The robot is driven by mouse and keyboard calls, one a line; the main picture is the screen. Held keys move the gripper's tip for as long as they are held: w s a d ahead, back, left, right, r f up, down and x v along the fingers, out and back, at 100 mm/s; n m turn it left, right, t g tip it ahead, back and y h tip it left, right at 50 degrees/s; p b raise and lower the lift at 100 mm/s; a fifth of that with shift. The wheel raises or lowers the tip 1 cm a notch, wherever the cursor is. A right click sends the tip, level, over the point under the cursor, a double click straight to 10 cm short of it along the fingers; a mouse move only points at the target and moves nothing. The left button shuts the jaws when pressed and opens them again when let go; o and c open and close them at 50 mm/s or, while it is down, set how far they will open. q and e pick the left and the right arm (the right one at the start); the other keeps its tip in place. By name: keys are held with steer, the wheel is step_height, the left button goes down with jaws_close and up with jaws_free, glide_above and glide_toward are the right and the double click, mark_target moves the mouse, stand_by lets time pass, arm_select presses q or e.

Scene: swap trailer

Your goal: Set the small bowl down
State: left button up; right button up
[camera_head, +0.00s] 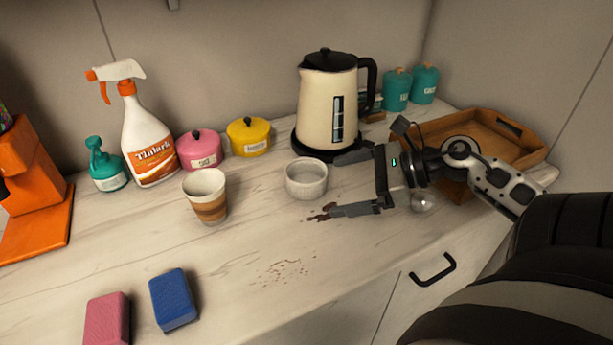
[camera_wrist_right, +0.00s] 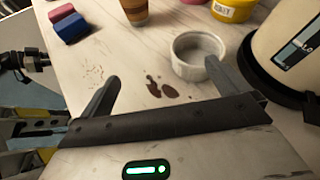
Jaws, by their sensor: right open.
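The small white bowl (camera_head: 306,179) stands upright on the marble-look counter, between the striped cup and the kettle in the head view. It also shows in the right wrist view (camera_wrist_right: 198,56), just beyond one fingertip. My right gripper (camera_head: 333,185) is open, with its two fingers spread wide and pointing left. The bowl is just past the fingertips, nearer the far finger, and not held. In the right wrist view the far fingertip overlaps the bowl's edge; I cannot tell whether they touch.
A cream kettle (camera_head: 327,105) stands close behind the right gripper. A striped cup (camera_head: 206,196) is left of the bowl. A wooden tray (camera_head: 513,133) lies behind my right arm. Dark spills (camera_head: 320,214) mark the counter. Blue (camera_head: 173,299) and pink (camera_head: 107,318) sponges lie at the front.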

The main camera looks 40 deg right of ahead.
steer(key=s+d+m, duration=0.1)
steer(key=d, duration=0.1)
steer(key=d+m+t+h, duration=0.1)
steer(key=d+m, duration=0.1)
steer(key=s+d+m+t+h, duration=0.1)
steer(key=d, duration=0.1)
steer(key=shift+s+r+m, duration=0.15)
steer(key=shift+s+m, duration=0.15)
steer(key=shift+m, duration=0.1)
steer(key=shift+w, duration=0.3)
glide_toward(307, 178)
steer(key=w+a, duration=0.2)
steer(key=a, duration=0.1)
steer(key=shift+w, duration=0.2)
steer(key=x, duration=0.4)
steer(key=shift+a+r, duration=0.15)
steer(key=shift+r, duration=0.05)
steer(key=shift+w+a+f, duration=0.35)
steer(key=shift+w, duration=0.25)
arm_select(q)
steer(key=shift+s+f, duration=0.15)
steer(key=shift+s, duration=0.05)
steer(key=shift+w, duration=0.1)
arm_select(e)
steer(key=c, duration=1.2)
arm_select(q)
steer(key=shift+w+r, duration=0.2)
steer(key=shift+r, duration=0.05)
arm_select(e)
steer(key=shift+o, duration=0.2)
